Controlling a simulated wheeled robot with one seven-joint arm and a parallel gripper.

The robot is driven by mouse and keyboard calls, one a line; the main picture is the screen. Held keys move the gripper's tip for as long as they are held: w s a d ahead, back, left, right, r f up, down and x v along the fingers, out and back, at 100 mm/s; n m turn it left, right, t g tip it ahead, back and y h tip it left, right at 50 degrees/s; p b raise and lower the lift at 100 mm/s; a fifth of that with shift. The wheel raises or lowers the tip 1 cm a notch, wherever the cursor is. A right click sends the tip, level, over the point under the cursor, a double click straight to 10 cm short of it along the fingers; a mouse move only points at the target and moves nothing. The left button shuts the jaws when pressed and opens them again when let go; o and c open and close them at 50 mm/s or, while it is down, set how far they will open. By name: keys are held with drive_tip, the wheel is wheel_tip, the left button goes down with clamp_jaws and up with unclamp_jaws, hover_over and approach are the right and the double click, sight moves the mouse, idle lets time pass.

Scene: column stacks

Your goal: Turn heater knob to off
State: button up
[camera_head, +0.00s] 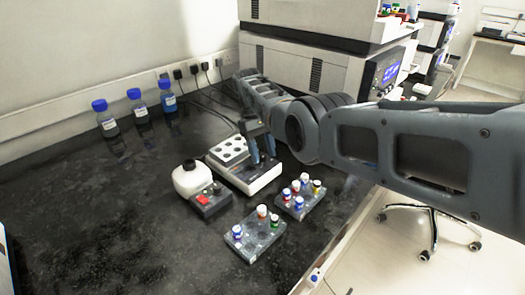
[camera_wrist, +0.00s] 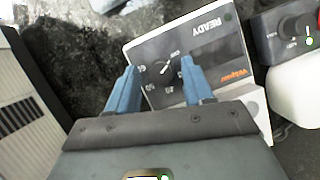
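The heater (camera_head: 258,184) is a white box with a grey block of round wells on top, standing mid-bench. In the wrist view its dark panel (camera_wrist: 215,52) shows upside-down "READY" lettering and an orange label. The heater knob (camera_wrist: 163,70) is a small dark dial with a white pointer mark and white labels around it, too small to read surely. My gripper (camera_head: 263,160) reaches down over the heater's right side. In the wrist view its two blue fingers (camera_wrist: 161,72) are open, one on each side of the knob. I cannot tell whether they touch it.
A dark mixer with a red switch (camera_head: 204,201) and a white round part stands left of the heater. Two vial racks (camera_head: 255,236) (camera_head: 302,201) stand in front. Blue-capped bottles (camera_head: 140,113) line the wall. A large white instrument (camera_head: 290,62) stands behind. Bench is clear at left.

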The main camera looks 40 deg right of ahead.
drive_tip(key=shift+r, duration=0.1)
drive_tip(key=b+v, duration=0.2)
drive_tip(key=v, duration=0.5)
drive_tip(key=shift+w+r, duration=0.2)
drive_tip(key=shift+r, duration=0.05)
idle(0.5)
